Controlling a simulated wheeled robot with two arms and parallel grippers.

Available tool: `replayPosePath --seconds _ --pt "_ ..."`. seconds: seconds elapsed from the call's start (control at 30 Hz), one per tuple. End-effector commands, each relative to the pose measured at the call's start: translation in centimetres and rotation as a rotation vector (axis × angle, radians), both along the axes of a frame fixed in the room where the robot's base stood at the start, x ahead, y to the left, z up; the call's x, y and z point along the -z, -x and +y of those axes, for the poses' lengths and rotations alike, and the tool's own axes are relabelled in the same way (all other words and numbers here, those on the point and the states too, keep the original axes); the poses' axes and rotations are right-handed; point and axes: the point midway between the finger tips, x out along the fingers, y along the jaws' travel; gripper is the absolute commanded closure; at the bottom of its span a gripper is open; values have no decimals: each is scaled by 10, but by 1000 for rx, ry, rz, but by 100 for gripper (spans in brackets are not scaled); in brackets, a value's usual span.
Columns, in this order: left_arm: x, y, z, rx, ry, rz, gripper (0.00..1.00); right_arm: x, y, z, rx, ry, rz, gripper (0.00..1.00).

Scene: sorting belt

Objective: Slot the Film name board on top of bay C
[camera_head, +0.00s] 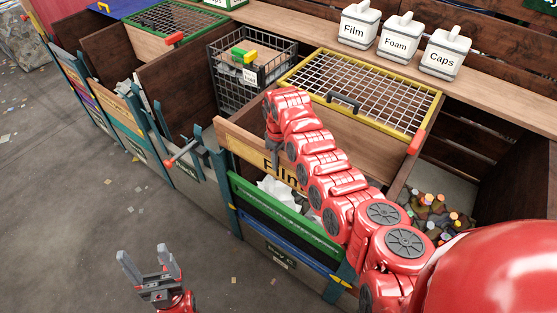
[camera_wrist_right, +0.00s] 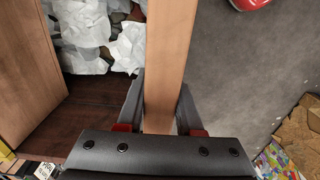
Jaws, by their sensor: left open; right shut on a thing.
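The Film name board (camera_head: 240,143) is a pale wooden plank with dark lettering, partly hidden behind my right arm. My right gripper (camera_head: 272,132) is shut on its upper edge. In the right wrist view the board (camera_wrist_right: 170,60) runs between the two fingers (camera_wrist_right: 160,112). The board is above the green front panel (camera_head: 285,218) of bay C, whose label (camera_head: 279,254) is lower down. A gap with white film shows between board and panel. The board's right end is hidden, so seating in the posts cannot be told. My left gripper (camera_head: 149,268) is open and empty over the floor.
A yellow-framed mesh lid (camera_head: 436,104) and a black wire basket (camera_head: 232,94) are behind the board. White boxes for Film (camera_head: 356,30), Foam (camera_head: 399,44) and Caps (camera_head: 442,58) stand on the shelf. A teal post (camera_head: 222,185) stands left of bay C. The floor is mostly open.

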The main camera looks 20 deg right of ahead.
Motion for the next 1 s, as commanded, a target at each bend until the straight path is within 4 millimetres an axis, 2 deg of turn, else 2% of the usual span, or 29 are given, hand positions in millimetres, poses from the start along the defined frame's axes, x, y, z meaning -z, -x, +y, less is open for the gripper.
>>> replayPosePath --seconds 0.17,1.0 --pt "12 0 0 0 0 0 30 16 -1 0 0 0 -1 100" --pt "90 0 0 0 0 0 30 128 0 1 -1 0 -1 100"
